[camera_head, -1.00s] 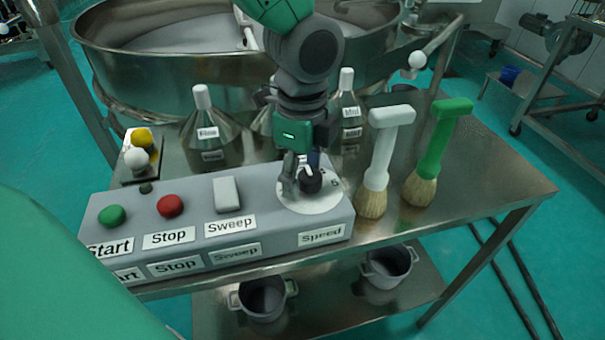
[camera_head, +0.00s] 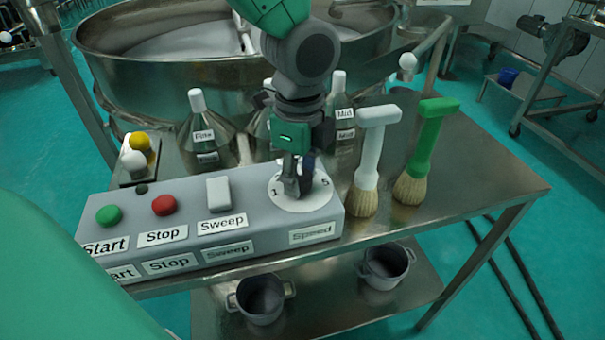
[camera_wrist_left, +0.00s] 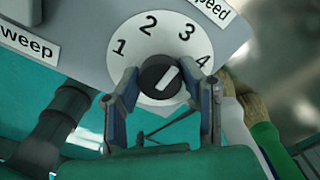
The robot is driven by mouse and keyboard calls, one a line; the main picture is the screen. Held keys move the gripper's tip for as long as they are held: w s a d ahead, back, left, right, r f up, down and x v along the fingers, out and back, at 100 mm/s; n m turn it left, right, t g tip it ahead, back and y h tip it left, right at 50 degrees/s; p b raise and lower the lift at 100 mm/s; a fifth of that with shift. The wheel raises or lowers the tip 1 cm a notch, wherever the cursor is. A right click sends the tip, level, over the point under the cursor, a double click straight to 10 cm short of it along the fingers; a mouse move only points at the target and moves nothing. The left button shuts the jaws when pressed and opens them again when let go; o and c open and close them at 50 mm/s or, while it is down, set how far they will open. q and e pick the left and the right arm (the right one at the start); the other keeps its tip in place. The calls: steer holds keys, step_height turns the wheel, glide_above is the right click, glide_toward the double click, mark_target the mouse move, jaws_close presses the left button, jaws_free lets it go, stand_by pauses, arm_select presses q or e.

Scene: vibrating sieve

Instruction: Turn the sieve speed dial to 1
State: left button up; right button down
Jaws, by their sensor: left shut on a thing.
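The speed dial is a black knob (camera_wrist_left: 158,74) with a white pointer mark, on a round white plate (camera_head: 319,198) with the numbers 1 to 5. The plate also shows in the left wrist view (camera_wrist_left: 128,68). My left gripper (camera_head: 299,189) points down over the plate and mostly hides the knob in the head view. In the left wrist view my left gripper (camera_wrist_left: 163,84) has a finger on each side of the knob and is shut on it. My right gripper is not in view.
The grey control box (camera_head: 255,235) also has a green button (camera_head: 109,214), a red button (camera_head: 164,205) and a white switch (camera_head: 219,193). A white-handled brush (camera_head: 371,155) and a green-handled brush (camera_head: 425,150) stand to the right. Metal funnels (camera_head: 205,135) stand behind. The table's right end is clear.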

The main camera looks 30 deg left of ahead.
arm_select(q)
steer(key=shift+r+n+p, duration=0.1)
steer(key=shift+n+p, duration=0.6)
steer(key=shift+p, duration=0.3)
steer(key=n+p, duration=0.3)
steer(key=shift+p, duration=0.35)
steer(key=n+p, duration=0.3)
steer(key=n, duration=0.1)
steer(key=n+p, duration=0.4)
steer(key=n, duration=0.1)
steer(key=shift+w, duration=0.1)
steer(key=shift+n+p, duration=1.15)
steer(key=shift+n, duration=1.05)
steer(key=shift+w, duration=0.1)
